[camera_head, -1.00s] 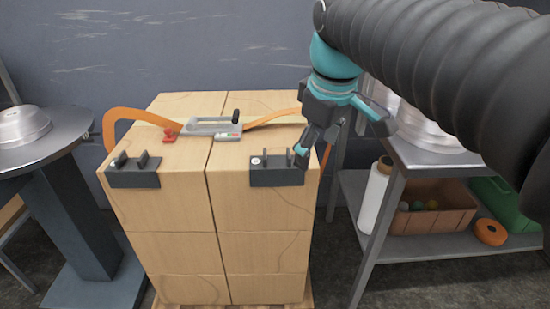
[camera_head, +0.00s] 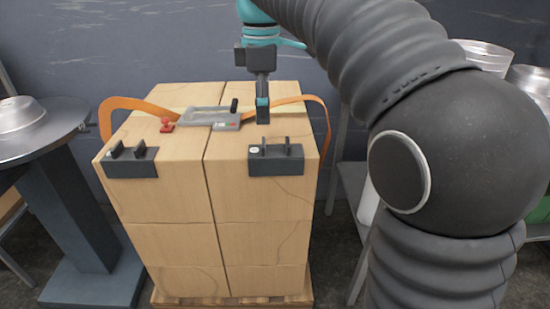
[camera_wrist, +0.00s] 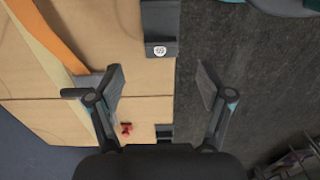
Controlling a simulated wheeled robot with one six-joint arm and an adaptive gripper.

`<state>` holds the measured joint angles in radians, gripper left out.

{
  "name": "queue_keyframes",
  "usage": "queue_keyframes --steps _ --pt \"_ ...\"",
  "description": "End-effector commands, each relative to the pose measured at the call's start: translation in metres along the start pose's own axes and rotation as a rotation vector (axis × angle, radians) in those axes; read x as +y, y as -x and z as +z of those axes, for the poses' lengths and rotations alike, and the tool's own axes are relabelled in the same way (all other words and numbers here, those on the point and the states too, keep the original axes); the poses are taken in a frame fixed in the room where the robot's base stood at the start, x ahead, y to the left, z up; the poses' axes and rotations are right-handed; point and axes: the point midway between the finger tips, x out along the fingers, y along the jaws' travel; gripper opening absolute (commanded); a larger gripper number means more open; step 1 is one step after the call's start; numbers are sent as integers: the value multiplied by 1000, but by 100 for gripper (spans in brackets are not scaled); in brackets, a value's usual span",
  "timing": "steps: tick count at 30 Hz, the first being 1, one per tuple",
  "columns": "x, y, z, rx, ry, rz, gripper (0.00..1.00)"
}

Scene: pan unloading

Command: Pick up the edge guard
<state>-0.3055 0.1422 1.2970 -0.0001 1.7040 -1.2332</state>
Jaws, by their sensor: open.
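Two dark grey edge guards sit on the front top edge of the strapped boxes. The right edge guard (camera_head: 276,160) has a white round label and two upright ribs; it also shows in the wrist view (camera_wrist: 160,22). The left edge guard (camera_head: 131,163) has similar ribs and shows partly in the wrist view (camera_wrist: 164,132). My gripper (camera_head: 262,116) points down, just behind the right edge guard in the head view. In the wrist view my gripper (camera_wrist: 160,76) has its fingers spread with nothing between them. Its height above the boxes is hard to tell.
A grey strapping tool (camera_head: 208,117) and orange strap (camera_head: 128,104) lie on the boxes (camera_head: 175,215), with a red piece (camera_head: 167,126) beside them. A round metal table (camera_head: 40,140) stands left. My arm covers much of the shelf rack at right.

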Motion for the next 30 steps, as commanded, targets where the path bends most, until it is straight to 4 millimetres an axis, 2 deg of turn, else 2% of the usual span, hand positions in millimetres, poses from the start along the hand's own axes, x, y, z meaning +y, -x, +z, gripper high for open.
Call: queue_keyframes --steps 1,3,11,21,30 --pt "-1 -11 0 0 0 -1 79" --pt "0 -19 0 0 0 -1 79" --pt "0 -35 0 0 -1 1 79" --pt "-2 -77 -1 0 -2 1 79" --pt "-1 -82 -1 1 -2 2 79"
